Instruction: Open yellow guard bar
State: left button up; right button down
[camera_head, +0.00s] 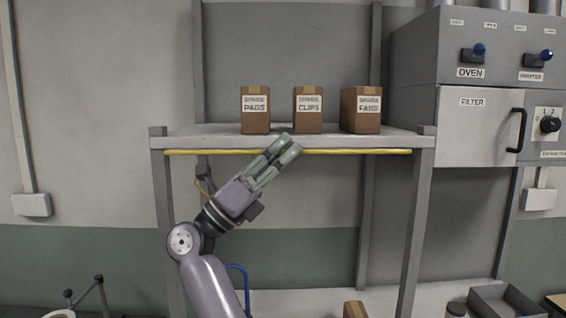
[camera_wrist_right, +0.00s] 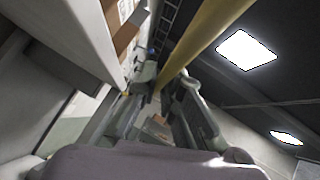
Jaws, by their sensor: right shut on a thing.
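The yellow guard bar (camera_head: 355,151) runs level along the front edge of the grey shelf (camera_head: 215,140), just below its top board. My right gripper (camera_head: 286,145) reaches up from the lower left, with its fingers crossing the bar near its middle. In the right wrist view the bar (camera_wrist_right: 203,32) runs down between the two fingers (camera_wrist_right: 165,82), and the gripper is shut on it. The fingers hide a short part of the bar in the head view. My left gripper is not in view.
Brown boxes labelled PADS (camera_head: 256,115), CLIPS (camera_head: 308,115) and FANS (camera_head: 361,115) stand on the shelf behind the bar. A grey cabinet (camera_head: 465,125) with a black handle is at the right. An open grey tray (camera_head: 503,301) and another brown box (camera_head: 355,309) sit lower down.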

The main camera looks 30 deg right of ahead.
jog(key=shift+r+n+t, duration=0.3)
jog(key=shift+n+t, duration=0.8)
jog(key=shift+w, duration=0.1)
jog(key=c, duration=1.7)
grip_release()
jog(key=shift+f, duration=0.1)
jog(key=v, duration=1.2)
jog(key=shift+w, duration=0.1)
